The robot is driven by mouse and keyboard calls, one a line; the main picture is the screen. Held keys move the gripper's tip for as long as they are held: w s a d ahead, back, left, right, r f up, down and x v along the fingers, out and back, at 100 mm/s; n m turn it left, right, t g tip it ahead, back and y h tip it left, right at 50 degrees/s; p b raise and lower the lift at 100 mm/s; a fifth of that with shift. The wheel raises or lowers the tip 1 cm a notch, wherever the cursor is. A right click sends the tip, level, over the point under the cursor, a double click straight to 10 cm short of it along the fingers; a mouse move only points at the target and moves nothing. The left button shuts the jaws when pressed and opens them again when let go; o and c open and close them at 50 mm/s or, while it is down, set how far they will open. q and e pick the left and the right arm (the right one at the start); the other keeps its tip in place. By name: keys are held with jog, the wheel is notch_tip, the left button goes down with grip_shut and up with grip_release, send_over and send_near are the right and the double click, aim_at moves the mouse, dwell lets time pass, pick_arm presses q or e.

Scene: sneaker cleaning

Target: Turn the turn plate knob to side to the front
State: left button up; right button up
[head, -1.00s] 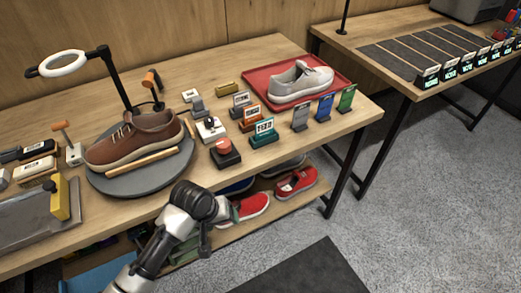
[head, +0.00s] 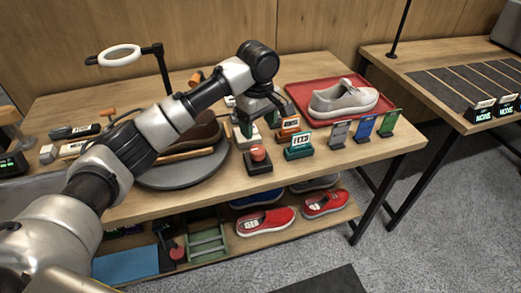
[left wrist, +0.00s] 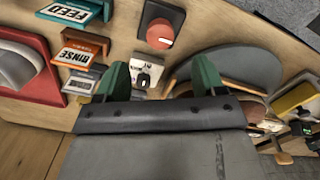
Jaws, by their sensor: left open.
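The turn plate (head: 185,177) is a round grey disc on the table, with a brown sneaker (head: 200,133) on it, largely behind my left arm. The turn plate knob is a dark knob on a small white box (head: 247,140), partly hidden by my gripper in the head view. In the left wrist view the knob box (left wrist: 147,70) shows between the fingers, nearer the left one. My left gripper (left wrist: 161,78) has green fingers spread open and empty; in the head view the gripper (head: 258,112) is above the box. My right gripper is not in view.
Label stands such as FEED (head: 299,147) and RINSE (left wrist: 75,57) are close by. A grey sneaker (head: 343,99) lies on a red tray (head: 296,93). A ring lamp (head: 120,55) stands behind.

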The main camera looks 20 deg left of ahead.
aim_at(257, 149)
pick_arm(q)
jog(key=shift+n, duration=0.3)
jog(key=f, duration=1)
jog(key=shift+w+a, duration=0.15)
jog(key=shift+a, duration=0.1)
